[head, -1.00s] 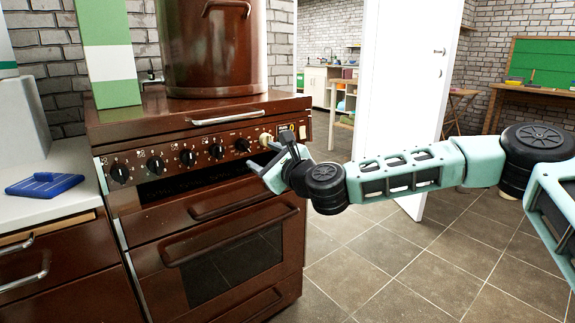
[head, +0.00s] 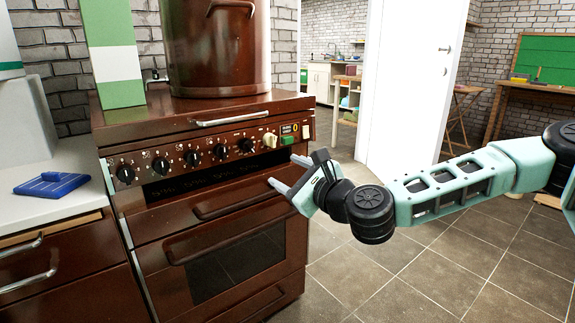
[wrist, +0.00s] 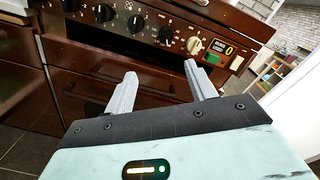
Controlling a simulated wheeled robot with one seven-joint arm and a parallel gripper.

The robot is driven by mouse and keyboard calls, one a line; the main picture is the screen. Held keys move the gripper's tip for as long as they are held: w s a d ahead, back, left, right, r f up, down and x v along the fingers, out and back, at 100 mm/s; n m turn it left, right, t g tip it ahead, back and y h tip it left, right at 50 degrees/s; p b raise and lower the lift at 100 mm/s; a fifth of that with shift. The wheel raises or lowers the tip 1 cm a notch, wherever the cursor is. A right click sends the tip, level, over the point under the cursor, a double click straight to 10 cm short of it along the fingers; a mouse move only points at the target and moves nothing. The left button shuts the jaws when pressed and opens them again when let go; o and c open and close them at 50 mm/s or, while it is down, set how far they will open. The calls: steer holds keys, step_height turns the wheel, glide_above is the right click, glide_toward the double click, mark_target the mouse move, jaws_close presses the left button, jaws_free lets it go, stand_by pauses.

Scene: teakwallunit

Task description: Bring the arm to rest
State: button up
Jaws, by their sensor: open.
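My gripper (head: 286,173) is open and empty in the head view, in front of the right side of the brown stove (head: 240,230). Its two fingers point left toward the stove front, apart from the control panel. In the wrist view my gripper (wrist: 158,85) shows both fingers spread, with nothing between them. The cream knob (wrist: 194,46) is beyond the right finger there, and it also shows in the head view (head: 270,139). My arm stretches from the right side of the head view, bent at the wrist.
A large brown pot (head: 215,50) stands on the stove. A blue object (head: 52,184) lies on the white counter (head: 25,212) at left. A white door (head: 410,80) stands open behind my arm. Tiled floor (head: 410,280) is clear on the right.

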steer(key=s+a+f+n+g+y, duration=0.1)
steer(key=s+a+f+n+g, duration=0.3)
steer(key=s+n, duration=0.3)
steer(key=s+a+f+n+g, duration=0.5)
steer(key=s+n, duration=0.1)
steer(key=s, duration=0.1)
steer(key=s+d+f+n+g+h, duration=0.4)
steer(key=s+d+n+h, duration=0.4)
steer(key=s+n, duration=0.45)
steer(key=s+d+r+n+g+h, duration=0.1)
steer(key=s+d+r+n, duration=0.1)
steer(key=s+d+r, duration=0.3)
steer(key=s+d+r+n+h, duration=0.1)
steer(key=s+d+n+h, duration=0.1)
steer(key=s+d+n, duration=0.3)
step_height(320, 180, up, 30)
steer(key=w+d+m+p, duration=0.1)
steer(key=m+p, duration=0.1)
steer(key=p, duration=2.8)
steer(key=shift+d+f, duration=0.2)
steer(key=shift+w, duration=0.1)
